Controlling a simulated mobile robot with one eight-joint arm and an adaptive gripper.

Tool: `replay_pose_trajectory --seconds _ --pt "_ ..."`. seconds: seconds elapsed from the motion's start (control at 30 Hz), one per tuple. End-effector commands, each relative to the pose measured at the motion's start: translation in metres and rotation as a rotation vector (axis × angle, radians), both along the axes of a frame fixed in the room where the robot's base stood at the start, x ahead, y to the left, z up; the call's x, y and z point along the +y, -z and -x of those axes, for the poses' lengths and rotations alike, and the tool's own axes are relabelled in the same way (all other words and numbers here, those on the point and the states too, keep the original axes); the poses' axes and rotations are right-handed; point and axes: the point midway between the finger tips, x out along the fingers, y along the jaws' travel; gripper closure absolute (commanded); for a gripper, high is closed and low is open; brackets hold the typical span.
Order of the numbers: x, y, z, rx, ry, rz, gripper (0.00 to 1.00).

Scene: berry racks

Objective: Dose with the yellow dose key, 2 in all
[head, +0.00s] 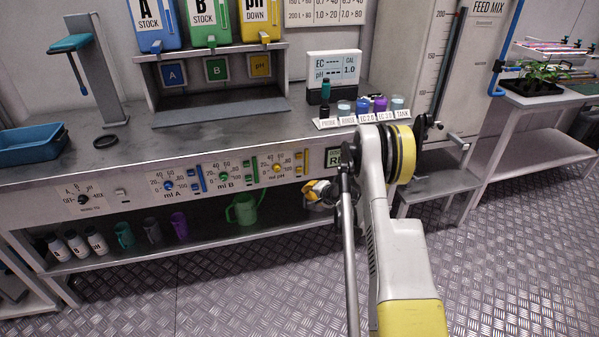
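The yellow dose key (299,162) is on the bench's front panel, at the right end of the dial row, beside the yellow-marked "ml pH" dial (277,167). The "pH DOWN" yellow jug (261,14) stands on the stand above. My gripper (346,185) is in front of the panel, right of the yellow key and apart from it in the picture.
Blue keys (197,180) and green keys (249,171) sit further left on the panel. The EC/pH meter (333,70) and several small cups stand on the bench top. A green watering can (243,208) is on the lower shelf. The floor in front is clear.

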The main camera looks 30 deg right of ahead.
Motion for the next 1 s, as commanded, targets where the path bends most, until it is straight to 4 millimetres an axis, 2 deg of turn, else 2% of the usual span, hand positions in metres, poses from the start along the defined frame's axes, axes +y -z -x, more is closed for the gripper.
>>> replay_pose_trajectory --seconds 0.27,0.7,1.0 --pt "-0.002 0.000 -0.008 0.000 -0.001 0.000 1.00" --pt "-0.018 0.000 -0.064 0.000 -0.001 0.002 1.00" --pt "-0.024 0.000 -0.084 0.000 -0.001 0.002 1.00"
